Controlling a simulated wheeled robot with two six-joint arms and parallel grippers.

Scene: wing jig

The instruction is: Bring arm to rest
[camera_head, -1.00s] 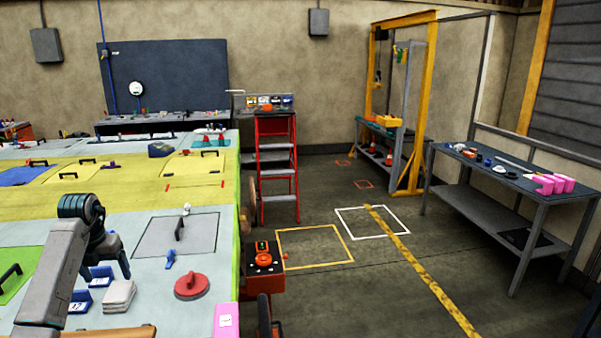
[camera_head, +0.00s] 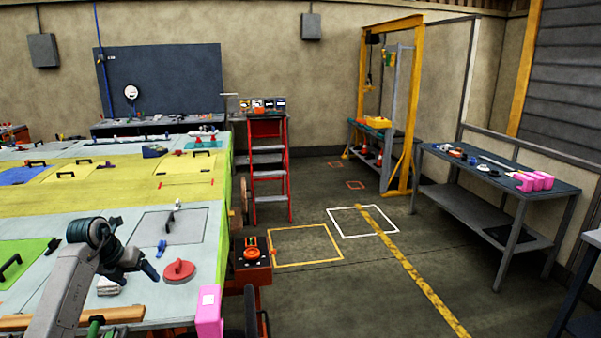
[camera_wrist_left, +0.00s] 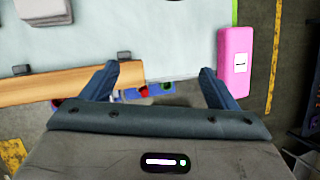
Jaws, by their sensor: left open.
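My left arm (camera_head: 95,237) comes in from the lower left in the head view, above the near corner of the pale worktable (camera_head: 202,279). My left gripper (camera_head: 150,272) is a dark shape beside the red round disc (camera_head: 180,271). In the left wrist view its two fingers (camera_wrist_left: 158,85) are spread apart with nothing held between them. A wooden strip (camera_wrist_left: 60,84) runs behind the left finger, and a pink block (camera_wrist_left: 235,60) is beyond the right finger. My right gripper is in neither view.
The pink block (camera_head: 209,312) is at the table's near right corner. A red cart (camera_head: 252,262) and a red stepladder (camera_head: 268,165) stand right of the table. Marked floor (camera_head: 385,290) farther right is open.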

